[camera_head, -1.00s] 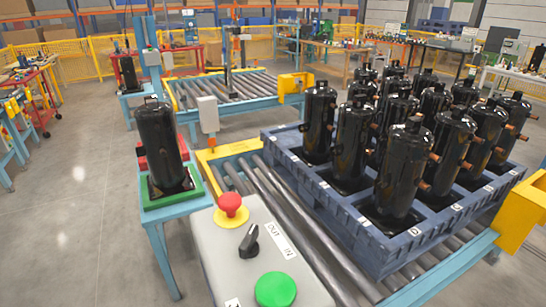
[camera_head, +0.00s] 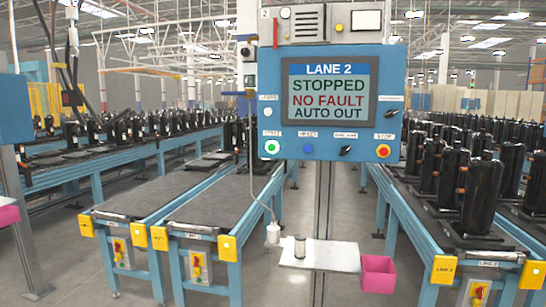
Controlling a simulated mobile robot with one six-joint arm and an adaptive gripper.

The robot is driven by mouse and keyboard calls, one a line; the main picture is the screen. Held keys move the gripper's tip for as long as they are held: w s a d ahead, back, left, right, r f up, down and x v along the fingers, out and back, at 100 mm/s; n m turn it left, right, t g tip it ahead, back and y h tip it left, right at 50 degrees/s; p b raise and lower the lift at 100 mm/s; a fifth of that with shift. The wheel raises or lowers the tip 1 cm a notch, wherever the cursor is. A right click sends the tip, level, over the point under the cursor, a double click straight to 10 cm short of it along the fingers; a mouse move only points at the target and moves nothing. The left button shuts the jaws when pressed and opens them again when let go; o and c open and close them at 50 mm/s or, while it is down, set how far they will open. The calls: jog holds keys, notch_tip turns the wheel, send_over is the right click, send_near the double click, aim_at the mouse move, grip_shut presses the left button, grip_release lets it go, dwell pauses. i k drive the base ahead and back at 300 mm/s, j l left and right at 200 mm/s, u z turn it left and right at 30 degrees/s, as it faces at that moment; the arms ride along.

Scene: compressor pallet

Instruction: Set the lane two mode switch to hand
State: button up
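The lane two panel (camera_head: 334,103) is a blue box on a post, right of the middle. Its screen (camera_head: 328,97) reads LANE 2, STOPPED, NO FAULT, AUTO OUT. One black rotary switch (camera_head: 391,113) is right of the screen, and another black rotary switch (camera_head: 346,150) is below it. Both knobs look tilted, and their labels are too small to read, so I cannot tell which is the mode switch. My gripper is not in view.
A small white shelf (camera_head: 318,256) with a cup-like item (camera_head: 299,246) and a pink bin (camera_head: 378,274) stands below the panel. Grey conveyors (camera_head: 220,200) run at left. A conveyor of black compressors (camera_head: 468,195) runs at right. Open floor lies between them.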

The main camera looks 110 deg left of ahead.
aim_at(345, 149)
jog(key=u, duration=3.35)
jog(key=i+l, duration=0.1)
jog(key=i, duration=2.05)
